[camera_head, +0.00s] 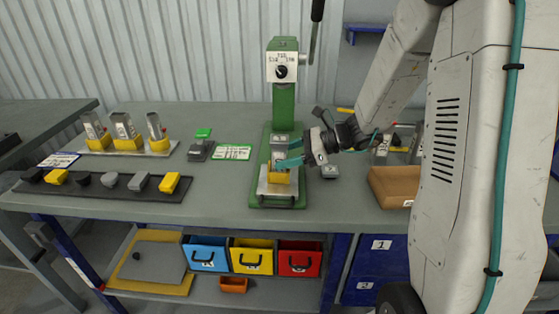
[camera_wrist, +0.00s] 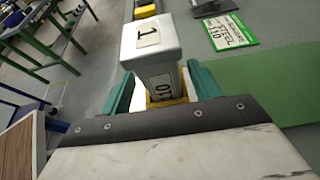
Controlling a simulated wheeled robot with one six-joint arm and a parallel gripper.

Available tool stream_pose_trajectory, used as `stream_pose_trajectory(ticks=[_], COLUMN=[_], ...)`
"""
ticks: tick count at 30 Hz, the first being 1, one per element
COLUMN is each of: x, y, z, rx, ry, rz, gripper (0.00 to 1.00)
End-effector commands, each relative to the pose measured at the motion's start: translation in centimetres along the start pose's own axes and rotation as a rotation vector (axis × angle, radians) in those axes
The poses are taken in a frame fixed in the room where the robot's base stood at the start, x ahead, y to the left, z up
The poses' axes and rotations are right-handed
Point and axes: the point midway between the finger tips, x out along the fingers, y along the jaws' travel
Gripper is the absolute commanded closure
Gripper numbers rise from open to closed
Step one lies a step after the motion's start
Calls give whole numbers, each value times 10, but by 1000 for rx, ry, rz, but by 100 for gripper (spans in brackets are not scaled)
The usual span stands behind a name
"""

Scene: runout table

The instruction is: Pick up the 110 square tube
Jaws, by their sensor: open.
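The square tube (camera_wrist: 160,86), marked 110, stands upright in a yellow holder (camera_wrist: 165,102) on the green press. A grey cap marked 1 (camera_wrist: 149,40) sits on its top. In the head view the tube (camera_head: 279,156) shows beneath the press head, partly hidden by my fingers, with the yellow holder (camera_head: 280,178) around its foot. My gripper (camera_head: 285,163) reaches in from the right at the tube. In the wrist view its teal fingers stand open on either side of the tube; whether either touches it I cannot tell.
The green press column (camera_head: 284,100) rises close behind the tube. Several tubes in yellow sockets (camera_head: 127,144) and a dark strip of blocks (camera_head: 95,187) are at left. A green-bordered card (camera_head: 233,152) lies left of the press. A brown tray (camera_head: 393,186) is at right.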

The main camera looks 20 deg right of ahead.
Motion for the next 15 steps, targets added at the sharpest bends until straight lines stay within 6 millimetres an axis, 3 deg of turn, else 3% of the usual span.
stream_pose_trajectory(ticks=[6,15], x=[34,40], y=[1,0], z=[-1,-1], rx=[0,0], ry=[0,0], rz=[4,-1], gripper=[38,38])
